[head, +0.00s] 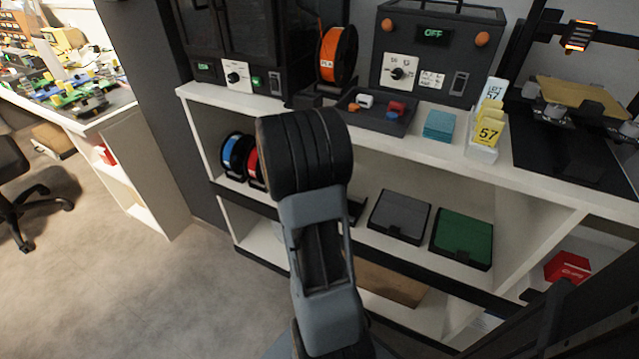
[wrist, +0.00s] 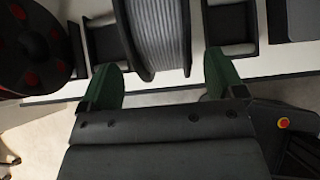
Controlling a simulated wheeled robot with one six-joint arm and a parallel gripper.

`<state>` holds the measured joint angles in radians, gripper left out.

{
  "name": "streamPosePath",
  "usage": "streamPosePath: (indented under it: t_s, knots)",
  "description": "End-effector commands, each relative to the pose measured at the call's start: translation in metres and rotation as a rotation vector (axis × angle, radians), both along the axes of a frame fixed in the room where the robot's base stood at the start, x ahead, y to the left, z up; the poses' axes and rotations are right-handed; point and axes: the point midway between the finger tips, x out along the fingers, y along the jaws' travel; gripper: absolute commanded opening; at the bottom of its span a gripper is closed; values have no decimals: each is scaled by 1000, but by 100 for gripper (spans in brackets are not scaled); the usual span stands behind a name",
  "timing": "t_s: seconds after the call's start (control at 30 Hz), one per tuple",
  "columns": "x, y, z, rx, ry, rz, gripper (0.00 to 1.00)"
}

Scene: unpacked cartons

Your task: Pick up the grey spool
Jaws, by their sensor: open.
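The grey spool (wrist: 158,32) stands upright in the wrist view at the top middle, wound with grey filament between dark flanges. My gripper (wrist: 160,82) is open, with one green-tipped finger to the left and one to the right of the spool's near edge. The fingers are apart from each other with nothing held between them. In the head view my own arm covers the part of the shelf where the grey spool would show, and the gripper is hidden there too.
A red spool (wrist: 30,45) stands left of the grey one. Blue (head: 233,155) and red spools show on the middle shelf (head: 380,241). A grey case (head: 399,216) and a green case (head: 461,238) lie to the right. The white shelf top (head: 545,180) is above.

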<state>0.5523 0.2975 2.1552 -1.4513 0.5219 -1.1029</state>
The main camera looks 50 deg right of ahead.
Motion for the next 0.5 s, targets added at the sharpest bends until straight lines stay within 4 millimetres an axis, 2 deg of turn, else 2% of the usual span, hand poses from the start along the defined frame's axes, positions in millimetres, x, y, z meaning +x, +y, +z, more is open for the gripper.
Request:
streamPosePath:
  t_s: [0.5]
  knots:
    - [7, -38, -34, 0, 0, -1, 88]
